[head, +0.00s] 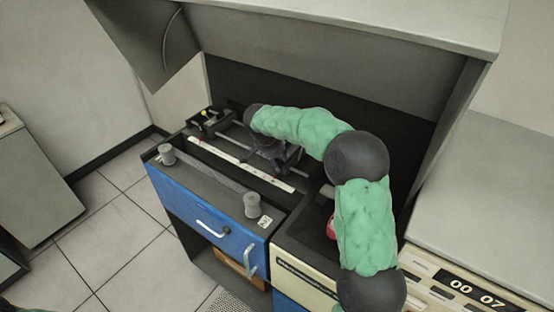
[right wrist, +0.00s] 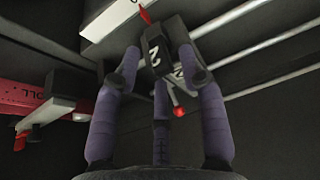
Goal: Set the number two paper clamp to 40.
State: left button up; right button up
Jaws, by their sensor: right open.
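The number two paper clamp (right wrist: 153,55) is a dark block with a white "2" and a red pointer (right wrist: 145,14) at its top, beside a white scale strip. Below the block hangs a thin lever with a red knob (right wrist: 178,111). My right gripper (right wrist: 160,66) is open, with its purple fingers around the block; whether they touch it is unclear. In the head view my right gripper (head: 275,152) is dark and partly hidden behind my green-sleeved arm, over the rails. The white scale (head: 240,164) shows there, its numbers too small to read. My left gripper is not in view.
Light rails (right wrist: 262,45) run beside the clamp. Two grey posts (head: 252,204) stand on the blue-fronted cabinet (head: 200,215). An open lid (head: 345,60) overhangs the machine, limiting room above.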

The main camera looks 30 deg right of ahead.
jog(key=v, duration=1.2)
jog(key=shift+s+a+f, duration=0.1)
jog(key=shift+f, duration=0.1)
